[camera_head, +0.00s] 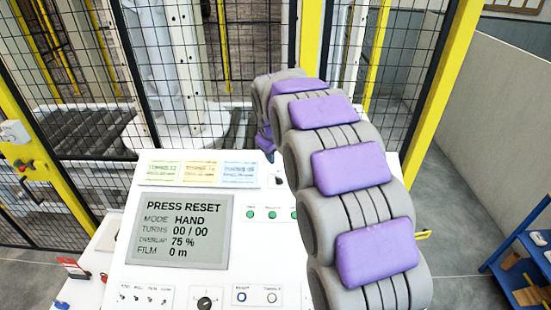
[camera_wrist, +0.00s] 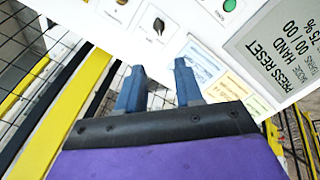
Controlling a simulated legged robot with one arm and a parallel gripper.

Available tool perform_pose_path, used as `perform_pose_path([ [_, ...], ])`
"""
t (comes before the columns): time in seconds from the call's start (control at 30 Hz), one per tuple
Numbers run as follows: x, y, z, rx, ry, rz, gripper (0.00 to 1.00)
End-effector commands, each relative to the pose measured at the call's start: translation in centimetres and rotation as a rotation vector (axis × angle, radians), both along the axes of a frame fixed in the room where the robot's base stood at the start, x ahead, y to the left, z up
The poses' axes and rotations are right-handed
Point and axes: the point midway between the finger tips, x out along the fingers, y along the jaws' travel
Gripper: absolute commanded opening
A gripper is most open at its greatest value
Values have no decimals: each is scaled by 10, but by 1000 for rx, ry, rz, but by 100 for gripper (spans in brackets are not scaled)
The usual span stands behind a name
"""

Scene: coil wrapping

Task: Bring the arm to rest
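My arm, grey with purple pads, stretches over the right part of a white control panel (camera_head: 140,279) in the head view. My gripper (camera_wrist: 158,72) shows in the wrist view as two blue fingers with a clear gap between them and nothing held. The fingers are in front of the panel face, near a black rotary knob (camera_wrist: 158,25); I cannot tell whether they touch it. In the head view the gripper is mostly hidden behind my arm, with a bit of blue at the panel's upper edge. The panel's screen (camera_head: 180,231) reads PRESS RESET, MODE HAND, TURNS 00 / 00.
Black mesh fencing (camera_head: 75,60) with yellow posts (camera_head: 447,75) stands close behind the panel. A blue shelf (camera_head: 515,262) stands at the right on the grey floor. Green buttons (camera_head: 272,214), colored labels and a lower row of switches are on the panel. Open floor lies to its right.

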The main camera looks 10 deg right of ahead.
Motion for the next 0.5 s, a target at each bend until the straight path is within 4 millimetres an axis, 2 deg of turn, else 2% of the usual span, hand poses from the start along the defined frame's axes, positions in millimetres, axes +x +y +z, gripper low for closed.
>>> perform_pose_path([
  [0.37,-2,0,1,1,1,-1,36],
  [0.5,-21,-3,-5,12,20,-26,36],
])
